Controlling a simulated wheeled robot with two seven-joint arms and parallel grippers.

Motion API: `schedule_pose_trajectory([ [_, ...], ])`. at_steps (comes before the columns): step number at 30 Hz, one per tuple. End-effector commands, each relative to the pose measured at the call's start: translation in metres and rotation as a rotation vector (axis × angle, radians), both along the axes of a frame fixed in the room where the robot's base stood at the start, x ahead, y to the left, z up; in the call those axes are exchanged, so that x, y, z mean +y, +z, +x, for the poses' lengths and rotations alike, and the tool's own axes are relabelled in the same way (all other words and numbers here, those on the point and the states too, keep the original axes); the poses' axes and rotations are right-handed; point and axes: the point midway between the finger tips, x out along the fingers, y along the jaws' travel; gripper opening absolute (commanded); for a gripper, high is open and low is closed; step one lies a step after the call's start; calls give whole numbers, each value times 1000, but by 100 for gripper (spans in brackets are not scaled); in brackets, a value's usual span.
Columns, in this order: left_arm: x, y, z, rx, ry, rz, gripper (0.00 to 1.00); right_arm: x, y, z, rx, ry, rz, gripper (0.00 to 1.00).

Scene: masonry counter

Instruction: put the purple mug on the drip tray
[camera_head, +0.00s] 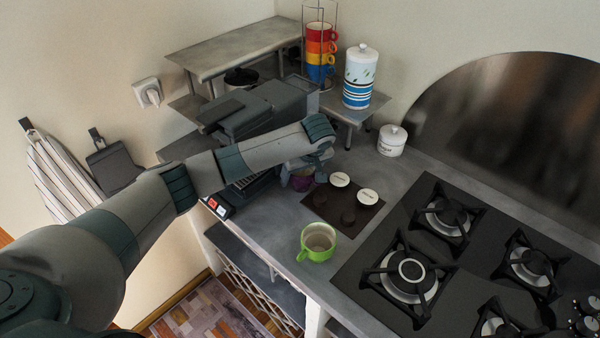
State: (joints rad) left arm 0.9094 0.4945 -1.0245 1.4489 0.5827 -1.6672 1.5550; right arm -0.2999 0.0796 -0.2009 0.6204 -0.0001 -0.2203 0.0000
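The purple mug (302,182) is small in the view, right of the coffee machine (262,105), and mostly hidden by my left gripper (300,170). My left arm comes in from the left, passes in front of the machine, and its gripper points down at the mug. The fingers are too small and covered to show whether they grip it, and I cannot tell whether the mug touches the counter. The drip tray (250,186) is a dark slatted strip low on the machine, partly hidden behind my arm. My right gripper is not in view.
A green mug (318,242) stands near the counter's front edge. A dark brown mat (330,212) holds white and dark round pieces just right of the purple mug. The gas hob (450,255) fills the right. Stacked mugs (320,52) and canisters (360,78) stand behind.

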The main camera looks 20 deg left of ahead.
Motion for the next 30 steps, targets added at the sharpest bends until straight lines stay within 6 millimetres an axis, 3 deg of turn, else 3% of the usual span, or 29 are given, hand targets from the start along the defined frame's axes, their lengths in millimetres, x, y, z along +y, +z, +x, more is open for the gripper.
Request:
schedule_pose_trajectory([
  [8,0,-2,0,-1,0,-1,40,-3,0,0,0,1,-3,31],
  [9,0,-3,0,-1,0,-1,72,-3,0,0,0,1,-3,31],
  [11,0,-2,0,-1,0,-1,86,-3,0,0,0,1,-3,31],
  [23,0,0,1,-1,0,0,86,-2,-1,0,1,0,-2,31],
  [30,-7,18,-4,-3,-2,-3,86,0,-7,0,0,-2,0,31],
])
